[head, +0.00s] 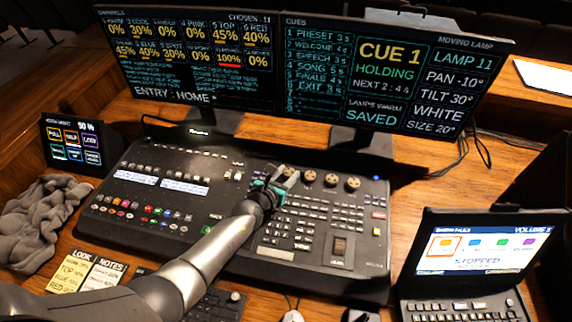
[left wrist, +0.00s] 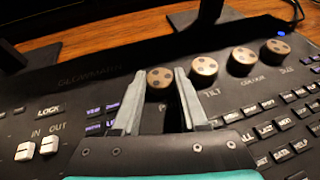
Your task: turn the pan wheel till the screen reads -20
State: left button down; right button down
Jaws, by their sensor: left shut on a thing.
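The pan wheel (left wrist: 160,78) is the leftmost of a row of round brown knobs on the black mixing desk (head: 215,262). Part of its label is hidden by my fingers. My left gripper (head: 285,174) reaches over the desk from the lower left. In the left wrist view its two fingers (left wrist: 160,76) are on either side of the pan wheel, shut on it. The gripper mostly hides the wheel in the head view. The right screen (head: 455,80) reads PAN -10°, TILT 30°, WHITE and SIZE 20°. My right gripper is not in view.
The tilt wheel (left wrist: 204,70) is close to my right finger, with the colour wheel (left wrist: 241,61) and size wheel (left wrist: 278,46) beyond it. Buttons and faders surround them. A laptop (head: 485,250) is at right, a grey cloth (head: 42,215) at left.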

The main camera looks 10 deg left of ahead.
pick_arm(q)
jog(key=shift+d+r+n+y+p, duration=0.1)
jog(key=shift+d+n+y+p, duration=0.1)
jog(key=shift+n+y+p, duration=0.6)
jog(key=shift+d+n+y+p, duration=0.1)
jog(key=shift+n+y+p, duration=0.2)
jog(key=shift+n+y, duration=0.85)
jog(key=shift+y, duration=0.25)
jog(key=shift+c, duration=2.2)
grip_release()
jog(key=shift+s, duration=0.15)
jog(key=shift+s+p, duration=0.2)
jog(key=shift+p, duration=0.15)
jog(key=p+v, duration=0.6)
jog(key=v, duration=0.7)
jog(key=shift+s, duration=0.25)
jog(key=shift+s+d+r, duration=0.1)
jog(key=shift+s+r, duration=0.05)
jog(key=shift+s, duration=0.45)
